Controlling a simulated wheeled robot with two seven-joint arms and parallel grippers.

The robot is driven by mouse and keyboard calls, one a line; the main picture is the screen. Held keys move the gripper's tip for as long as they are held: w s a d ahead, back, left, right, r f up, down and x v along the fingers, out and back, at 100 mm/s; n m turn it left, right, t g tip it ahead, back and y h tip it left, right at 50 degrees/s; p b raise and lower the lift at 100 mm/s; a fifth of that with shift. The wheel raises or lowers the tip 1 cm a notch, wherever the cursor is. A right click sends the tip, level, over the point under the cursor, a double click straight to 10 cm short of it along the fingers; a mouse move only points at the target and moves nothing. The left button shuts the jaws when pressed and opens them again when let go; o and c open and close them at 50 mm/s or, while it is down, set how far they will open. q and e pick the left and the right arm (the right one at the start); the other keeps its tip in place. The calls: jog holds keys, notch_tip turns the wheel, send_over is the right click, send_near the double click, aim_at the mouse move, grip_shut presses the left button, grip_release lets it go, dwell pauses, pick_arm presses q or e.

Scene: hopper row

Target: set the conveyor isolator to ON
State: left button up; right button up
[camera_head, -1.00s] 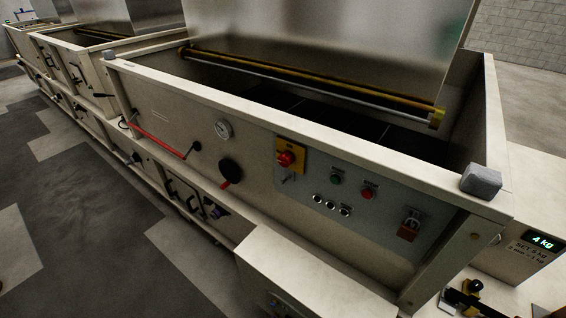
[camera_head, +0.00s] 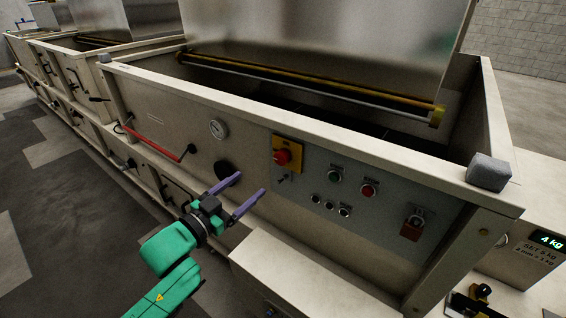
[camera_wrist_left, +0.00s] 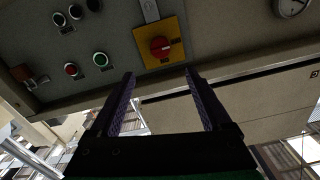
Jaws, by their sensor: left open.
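The conveyor isolator is a red rotary knob on a yellow plate (camera_head: 282,156) on the grey control panel. In the left wrist view the red knob (camera_wrist_left: 160,46) sits on its yellow plate, just beyond the fingertips and roughly between them. My left gripper (camera_head: 252,184) is open and empty, with purple fingers pointing at the panel. In the head view it is below and left of the isolator, apart from it. My right gripper is not in view.
The panel (camera_head: 388,200) also holds a green button (camera_head: 335,176), a red button (camera_head: 368,191), several small round fittings and a red padlock-like item (camera_head: 411,229). A gauge (camera_head: 218,129) and red-handled lever (camera_head: 155,140) are to the left. A pale box (camera_head: 290,270) juts out below.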

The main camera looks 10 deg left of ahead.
aim_at(280, 160)
pick_arm(q)
jog(key=p+x, duration=0.2)
jog(key=x, duration=1.1)
jog(key=shift+w, duration=0.1)
grip_shut()
